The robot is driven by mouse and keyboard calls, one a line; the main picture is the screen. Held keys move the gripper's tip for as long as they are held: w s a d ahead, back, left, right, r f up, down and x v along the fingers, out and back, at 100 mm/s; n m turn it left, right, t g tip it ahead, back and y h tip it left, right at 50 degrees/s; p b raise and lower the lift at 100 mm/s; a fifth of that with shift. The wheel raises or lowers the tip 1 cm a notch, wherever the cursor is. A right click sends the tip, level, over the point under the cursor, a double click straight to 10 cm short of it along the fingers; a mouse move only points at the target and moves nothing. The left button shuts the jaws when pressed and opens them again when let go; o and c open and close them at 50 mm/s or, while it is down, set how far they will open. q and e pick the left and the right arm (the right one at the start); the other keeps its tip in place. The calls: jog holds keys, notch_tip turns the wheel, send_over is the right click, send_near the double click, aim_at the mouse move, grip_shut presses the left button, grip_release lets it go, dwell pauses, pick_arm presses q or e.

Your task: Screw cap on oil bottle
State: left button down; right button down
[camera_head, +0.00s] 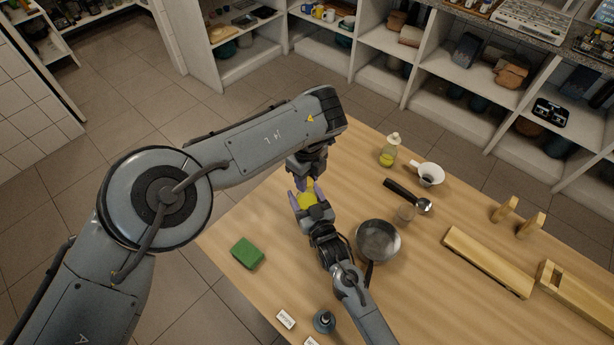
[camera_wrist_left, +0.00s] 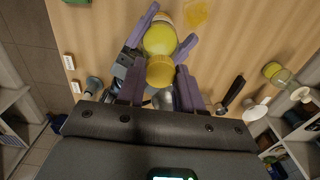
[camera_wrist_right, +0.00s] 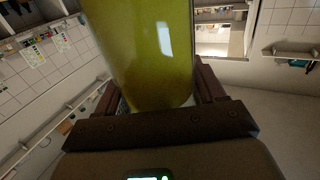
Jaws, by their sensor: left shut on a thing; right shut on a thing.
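The oil bottle (camera_head: 307,201) holds yellow-green oil and is gripped above the table by my right gripper (camera_head: 309,204). In the right wrist view the bottle (camera_wrist_right: 153,50) fills the space between the fingers. My left gripper (camera_head: 308,183) reaches down from above the bottle. In the left wrist view its fingers are shut on the yellow cap (camera_wrist_left: 160,72), which overlaps the yellow bottle (camera_wrist_left: 160,39) behind it. Whether the cap is seated on the neck I cannot tell. The neck is hidden in every view, and the cap is not clear in the head view.
A frying pan (camera_head: 378,238) lies just right of my right arm. A green sponge (camera_head: 247,253) is at left. Wooden racks (camera_head: 488,262) are at right. The table's left part is mostly clear.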

pick_arm(q)
jog(key=c, duration=0.7)
grip_release()
jog(key=shift+o, duration=0.2)
notch_tip(320, 180, up, 12)
pick_arm(e)
grip_release()
pick_arm(q)
jog(key=shift+r+p, duration=0.7)
pick_arm(e)
jog(key=v, duration=1)
jog(key=shift+s+d, duration=0.15)
jog(key=shift+s, duration=0.25)
